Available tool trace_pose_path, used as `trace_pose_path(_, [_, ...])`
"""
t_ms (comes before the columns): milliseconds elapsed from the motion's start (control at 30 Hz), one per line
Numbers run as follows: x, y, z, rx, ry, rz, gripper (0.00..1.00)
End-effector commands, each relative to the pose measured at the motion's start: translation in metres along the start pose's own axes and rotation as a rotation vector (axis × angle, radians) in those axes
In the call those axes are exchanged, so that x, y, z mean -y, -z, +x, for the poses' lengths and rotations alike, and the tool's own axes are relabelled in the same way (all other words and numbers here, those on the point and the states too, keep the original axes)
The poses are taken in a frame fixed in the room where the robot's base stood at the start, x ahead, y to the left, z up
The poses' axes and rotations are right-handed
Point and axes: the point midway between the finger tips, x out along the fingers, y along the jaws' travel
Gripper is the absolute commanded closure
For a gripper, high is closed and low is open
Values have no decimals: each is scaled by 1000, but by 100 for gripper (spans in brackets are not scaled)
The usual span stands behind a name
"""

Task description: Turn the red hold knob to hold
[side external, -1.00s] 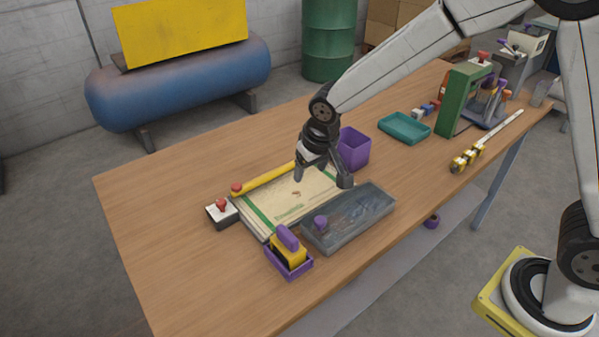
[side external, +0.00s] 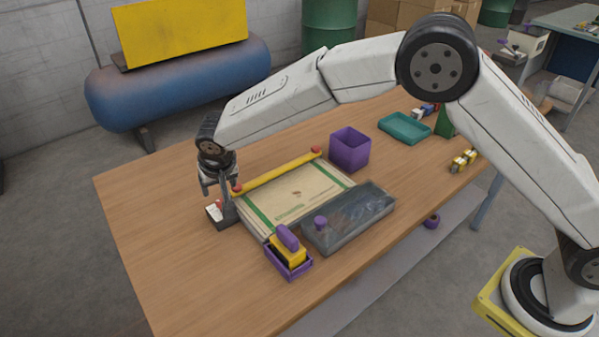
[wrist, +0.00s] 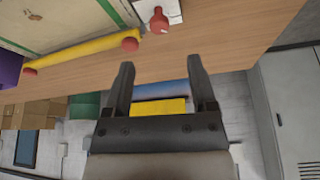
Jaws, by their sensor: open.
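The red hold knob (wrist: 158,20) stands on a small box with a white top (wrist: 172,8), near the top edge of the wrist view. In the side view the box (side external: 214,213) sits left of the flat sack, and my gripper largely hides the knob. My gripper (side external: 219,193) is above and close to this box, pointing down. In the wrist view its two fingers (wrist: 160,85) are spread with nothing between them, and the knob lies beyond the fingertips. I cannot tell the knob's setting.
A yellow bar with red ends (side external: 275,175) lies along the sack (side external: 300,196), close to my gripper. A grey tray (side external: 350,222) and a purple holder with a yellow block (side external: 288,257) stand in front. A purple bin (side external: 349,150) is farther right. The table's left part is clear.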

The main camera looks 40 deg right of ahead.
Motion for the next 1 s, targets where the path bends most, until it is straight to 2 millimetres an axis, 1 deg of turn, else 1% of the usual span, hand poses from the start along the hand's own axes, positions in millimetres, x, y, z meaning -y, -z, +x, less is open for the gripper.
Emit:
trace_pose_path(267, [-1, 0, 9, 1, -1, -1, 27])
trace_pose_path(800, [-1, -1, 63, 2, -1, -2, 27])
trace_pose_path(1000, [-1, 0, 75, 1, 0, -2, 27])
